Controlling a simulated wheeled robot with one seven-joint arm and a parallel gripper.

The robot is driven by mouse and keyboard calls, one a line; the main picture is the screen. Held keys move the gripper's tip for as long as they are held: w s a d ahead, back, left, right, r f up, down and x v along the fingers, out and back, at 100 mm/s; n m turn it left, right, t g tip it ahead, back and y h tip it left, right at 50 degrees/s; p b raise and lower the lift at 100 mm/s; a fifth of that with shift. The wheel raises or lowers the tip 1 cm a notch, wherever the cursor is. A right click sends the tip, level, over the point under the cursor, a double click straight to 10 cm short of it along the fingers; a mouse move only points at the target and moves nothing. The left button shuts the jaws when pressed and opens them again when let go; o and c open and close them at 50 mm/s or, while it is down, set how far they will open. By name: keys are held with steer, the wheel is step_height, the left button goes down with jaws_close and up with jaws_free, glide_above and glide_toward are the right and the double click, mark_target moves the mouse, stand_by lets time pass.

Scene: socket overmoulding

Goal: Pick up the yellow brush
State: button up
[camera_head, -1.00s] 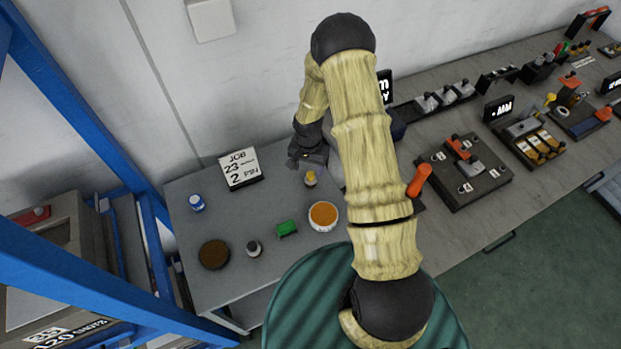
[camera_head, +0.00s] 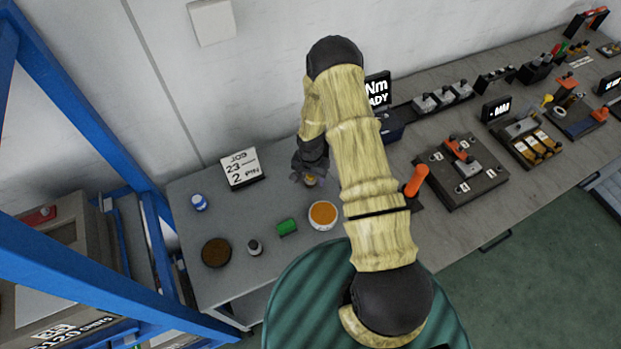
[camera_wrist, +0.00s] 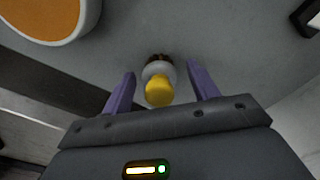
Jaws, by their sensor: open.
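The yellow brush (camera_wrist: 158,90) stands between and just beyond my fingertips in the wrist view. Its rounded yellow top faces the camera, with a pale collar and a dark brown part behind it. My gripper (camera_wrist: 160,82) is open, one purple finger on each side of the brush, with visible gaps on both sides. In the head view my gripper (camera_head: 308,176) is over the brush (camera_head: 311,181), which is partly hidden under it. The brush is on the grey table (camera_head: 270,261).
A white bowl with orange contents (camera_head: 323,215) stands close to the brush. A green block (camera_head: 287,227), a small grey-topped bottle (camera_head: 254,247), a brown round dish (camera_head: 215,252), a blue-and-white jar (camera_head: 199,202) and a job sign (camera_head: 241,168) are farther left.

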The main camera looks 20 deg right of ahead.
stand_by(0.3)
steer(key=c, duration=1.1)
step_height(320, 180, up, 10)
steer(key=shift+b, duration=1.2)
